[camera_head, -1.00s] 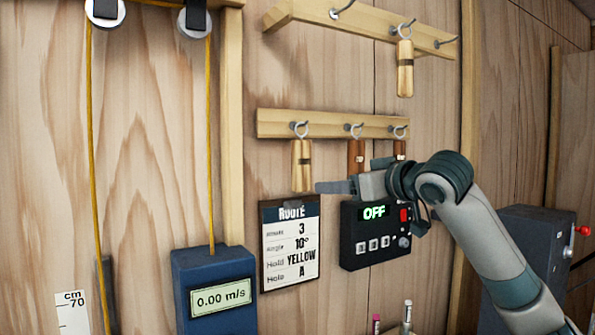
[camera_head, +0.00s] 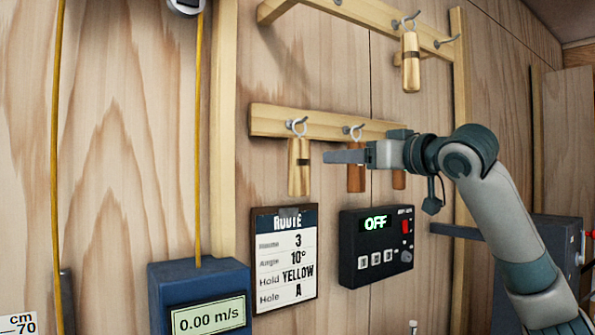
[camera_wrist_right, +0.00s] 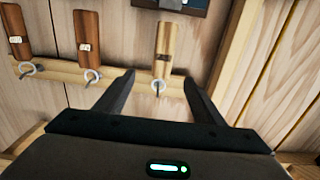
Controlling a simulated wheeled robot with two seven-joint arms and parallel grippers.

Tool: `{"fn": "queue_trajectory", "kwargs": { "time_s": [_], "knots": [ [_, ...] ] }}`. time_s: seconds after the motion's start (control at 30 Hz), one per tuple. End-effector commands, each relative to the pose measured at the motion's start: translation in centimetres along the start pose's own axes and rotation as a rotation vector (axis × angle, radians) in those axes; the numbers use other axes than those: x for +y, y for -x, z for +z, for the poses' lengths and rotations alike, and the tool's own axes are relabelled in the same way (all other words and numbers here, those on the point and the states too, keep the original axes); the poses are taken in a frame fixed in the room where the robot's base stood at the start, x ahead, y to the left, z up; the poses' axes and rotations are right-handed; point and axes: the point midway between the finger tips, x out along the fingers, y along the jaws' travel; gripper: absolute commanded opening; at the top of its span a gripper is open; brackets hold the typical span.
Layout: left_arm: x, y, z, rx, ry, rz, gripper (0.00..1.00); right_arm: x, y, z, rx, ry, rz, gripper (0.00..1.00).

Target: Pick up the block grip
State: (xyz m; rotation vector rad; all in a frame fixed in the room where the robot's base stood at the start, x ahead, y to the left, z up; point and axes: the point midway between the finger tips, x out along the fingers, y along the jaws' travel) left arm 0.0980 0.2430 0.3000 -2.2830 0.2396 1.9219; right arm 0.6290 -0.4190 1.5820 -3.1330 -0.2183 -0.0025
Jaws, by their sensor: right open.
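A light wooden handle with a dark band (camera_head: 299,167) hangs from a hook at the left of the lower wall rail. Two reddish-brown handles hang beside it, one in the middle (camera_head: 355,180) and one at the right (camera_head: 398,180), partly hidden by my right gripper. Another light handle (camera_head: 410,72) hangs from the upper rack. I cannot tell which is the block grip. My right gripper (camera_head: 328,157) is open and empty, level with the lower handles. In the right wrist view, which looks upside down, the light handle (camera_wrist_right: 168,48) lies ahead between the open fingers (camera_wrist_right: 158,80). My left gripper is not in view.
Below the rail (camera_head: 265,122) are a route card (camera_head: 285,262) and a dark control box reading OFF (camera_head: 375,245). A blue speed display box (camera_head: 190,280) stands lower left under a yellow rope (camera_head: 200,130). A dark cabinet (camera_head: 560,235) is at the right.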

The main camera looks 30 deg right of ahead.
Motion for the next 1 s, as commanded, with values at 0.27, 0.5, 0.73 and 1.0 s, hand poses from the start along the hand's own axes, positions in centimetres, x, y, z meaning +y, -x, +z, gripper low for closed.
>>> {"fn": "queue_trajectory", "kwargs": {
  "time_s": [0.27, 0.5, 0.73, 1.0],
  "knots": [
    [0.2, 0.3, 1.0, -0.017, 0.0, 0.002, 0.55, 0.0, -0.6, 0.0, -0.002, 0.0, 0.0, 0.62],
    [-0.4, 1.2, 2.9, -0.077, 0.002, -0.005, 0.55, -0.1, -3.0, -0.2, -0.004, 0.0, -0.001, 0.62],
    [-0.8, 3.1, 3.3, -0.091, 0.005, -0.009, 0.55, -0.1, -7.3, -0.3, -0.003, -0.001, -0.001, 0.62],
    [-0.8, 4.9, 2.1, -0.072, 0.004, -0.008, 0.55, -0.1, -11.4, -0.2, -0.002, 0.0, -0.001, 0.62]
  ]
}}
